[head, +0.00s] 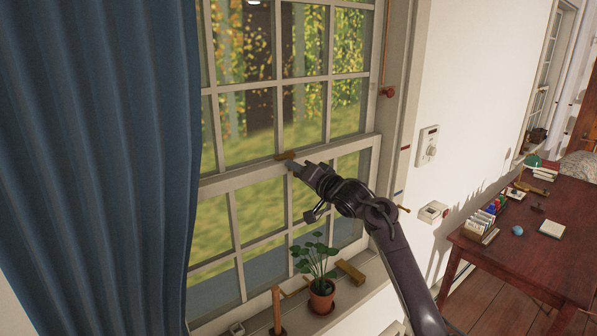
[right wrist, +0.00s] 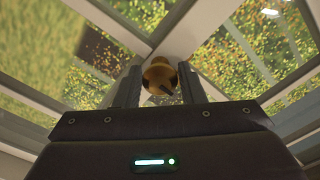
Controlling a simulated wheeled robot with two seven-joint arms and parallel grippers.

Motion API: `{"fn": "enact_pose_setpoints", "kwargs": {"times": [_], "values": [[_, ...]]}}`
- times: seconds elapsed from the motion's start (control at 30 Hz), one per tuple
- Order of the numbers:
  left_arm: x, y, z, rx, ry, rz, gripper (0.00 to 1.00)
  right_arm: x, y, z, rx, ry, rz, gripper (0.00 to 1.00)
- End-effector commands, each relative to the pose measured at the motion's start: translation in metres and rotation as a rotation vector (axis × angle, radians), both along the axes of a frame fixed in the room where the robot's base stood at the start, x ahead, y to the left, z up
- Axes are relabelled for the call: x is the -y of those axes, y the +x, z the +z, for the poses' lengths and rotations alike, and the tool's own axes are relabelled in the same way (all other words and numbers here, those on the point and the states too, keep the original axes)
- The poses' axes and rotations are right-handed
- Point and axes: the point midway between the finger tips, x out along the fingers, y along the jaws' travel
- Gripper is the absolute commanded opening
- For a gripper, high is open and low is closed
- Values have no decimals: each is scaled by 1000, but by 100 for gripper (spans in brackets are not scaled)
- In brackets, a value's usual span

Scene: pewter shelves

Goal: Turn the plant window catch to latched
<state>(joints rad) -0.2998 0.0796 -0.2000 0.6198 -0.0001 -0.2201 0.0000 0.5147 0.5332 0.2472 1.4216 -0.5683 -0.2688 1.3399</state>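The brass window catch (head: 287,155) sits on the meeting rail in the middle of the window, above the potted plant. In the right wrist view the catch (right wrist: 160,76) shows as a rounded brass piece between the fingertips. My right gripper (head: 292,166) is at the catch, just below it in the head view. Its two fingers (right wrist: 159,84) stand apart, one on each side of the brass; I cannot tell whether they touch it. The gripper hides part of the catch, and its latch position is unclear. My left gripper is not in view.
A potted plant (head: 322,298) stands on the sill below my right arm, with a wooden block (head: 350,272) beside it. A blue curtain (head: 95,160) hangs at left. A wall dial (head: 428,146) and a desk (head: 540,235) are at right.

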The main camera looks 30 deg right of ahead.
Motion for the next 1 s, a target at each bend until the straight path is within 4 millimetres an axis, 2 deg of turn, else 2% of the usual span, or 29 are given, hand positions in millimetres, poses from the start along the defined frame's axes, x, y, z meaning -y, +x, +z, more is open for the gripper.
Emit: {"fn": "enact_pose_setpoints", "kwargs": {"times": [0.03, 0.1, 0.47, 0.8, 1.0], "values": [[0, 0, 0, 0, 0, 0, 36, 0, 0, 0, 0, 0, 0, 43], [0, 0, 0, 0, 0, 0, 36, 0, 0, 0, 0, -1, 0, 52], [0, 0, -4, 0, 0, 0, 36, 0, -5, -1, 1, -3, 1, 52], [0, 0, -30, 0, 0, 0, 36, 5, -58, -4, 1, -4, -1, 52], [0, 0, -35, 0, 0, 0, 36, 6, -76, -2, -1, -2, 0, 52]]}}
